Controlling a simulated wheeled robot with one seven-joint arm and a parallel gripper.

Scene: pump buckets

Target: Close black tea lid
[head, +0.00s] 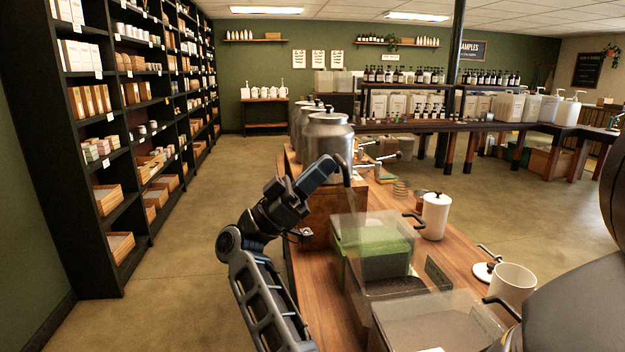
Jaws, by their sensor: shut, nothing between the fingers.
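No label that I can read marks the black tea. On the wooden counter, a clear bin with green contents (372,262) has a see-through panel around its top and a black handle (413,219) at its right. A nearer clear bin (432,322) has a translucent top and a black handle (500,304); its contents are hard to make out. My gripper (348,183) is shut and empty, pointing down above the far left part of the green bin. I cannot tell whether it touches the panel. The fingertips are small and partly blurred against the counter.
Steel urns (327,140) stand behind my gripper. A lidded white canister (435,216) and an open white canister (512,284) with a loose lid (486,271) stand at right. A large grey shape blocks the lower right. The aisle floor (190,260) at left is clear.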

